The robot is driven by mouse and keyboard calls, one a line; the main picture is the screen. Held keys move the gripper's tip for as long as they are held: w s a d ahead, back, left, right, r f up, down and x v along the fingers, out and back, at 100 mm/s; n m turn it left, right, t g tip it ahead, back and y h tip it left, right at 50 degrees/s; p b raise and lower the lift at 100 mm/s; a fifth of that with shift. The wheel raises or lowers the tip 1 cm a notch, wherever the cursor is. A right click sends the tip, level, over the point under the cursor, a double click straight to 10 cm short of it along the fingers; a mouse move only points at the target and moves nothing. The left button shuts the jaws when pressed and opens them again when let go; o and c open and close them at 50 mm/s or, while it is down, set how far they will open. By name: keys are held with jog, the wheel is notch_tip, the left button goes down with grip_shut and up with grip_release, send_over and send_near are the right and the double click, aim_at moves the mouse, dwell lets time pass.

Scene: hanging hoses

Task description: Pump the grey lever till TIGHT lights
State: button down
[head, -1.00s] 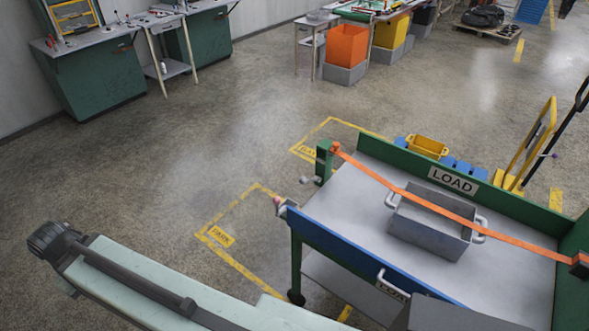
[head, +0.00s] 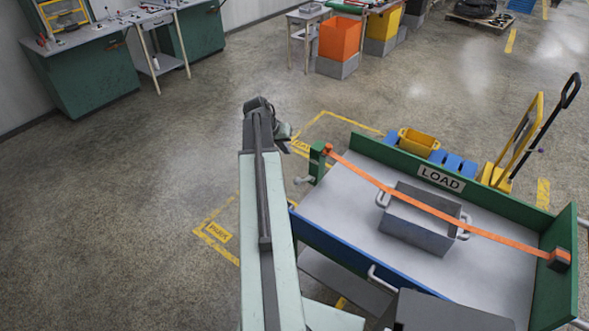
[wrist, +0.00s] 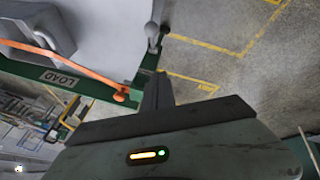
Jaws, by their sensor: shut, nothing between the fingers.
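In the wrist view a grey knobbed lever (wrist: 153,32) stands just beyond my fingertips. My gripper (wrist: 161,76) is shut and empty, apart from the lever; in the head view my arm's end is left of the post. An orange strap (head: 400,192) runs from the post across a grey bin (head: 415,228) to a dark orange-marked block (head: 560,259) on the right wall. No TIGHT light can be made out.
The cart bed (head: 345,205) has a green back wall with a LOAD sign (head: 440,178) and a blue front rail. A yellow hand truck (head: 515,150) and a yellow bin (head: 418,142) stand behind. The floor (head: 190,140) on the left is open.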

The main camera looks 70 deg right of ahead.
jog(key=b, duration=1.1)
send_near(304, 180)
notch_tip(304, 180, down, 3)
jog(key=d, duration=0.2)
jog(key=shift+w+a+r, duration=0.2)
jog(key=shift+w, duration=0.2)
